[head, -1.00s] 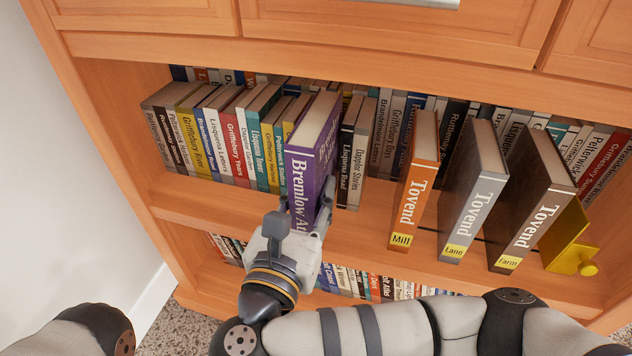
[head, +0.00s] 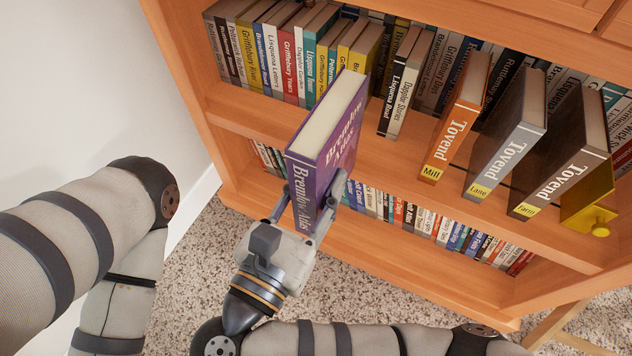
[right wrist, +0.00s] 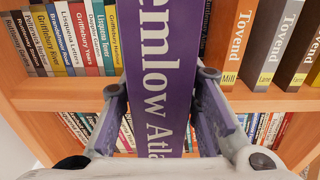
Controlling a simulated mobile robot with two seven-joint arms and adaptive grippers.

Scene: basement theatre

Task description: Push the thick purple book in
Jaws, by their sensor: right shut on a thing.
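The thick purple book (head: 327,150), lettered "Bremlow Atlas", is upright and slightly tilted in the head view, well out in front of the row on the upper shelf. I cannot tell whether its back end is still over the shelf board. My right gripper (head: 308,215) is shut on the lower part of its spine, one finger on each side. The right wrist view shows the purple spine (right wrist: 160,75) between both fingers. A gap shows in the row between a yellow book (head: 365,55) and the dark "Lisquena Road" book (head: 400,85). My left gripper is out of view.
Orange (head: 457,115), grey (head: 508,135) and brown (head: 562,150) "Tovend" books stand forward on the shelf at right, beside a yellow bookend (head: 590,205). A lower shelf holds more books (head: 420,220). Carpet lies in front; a white wall is at left.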

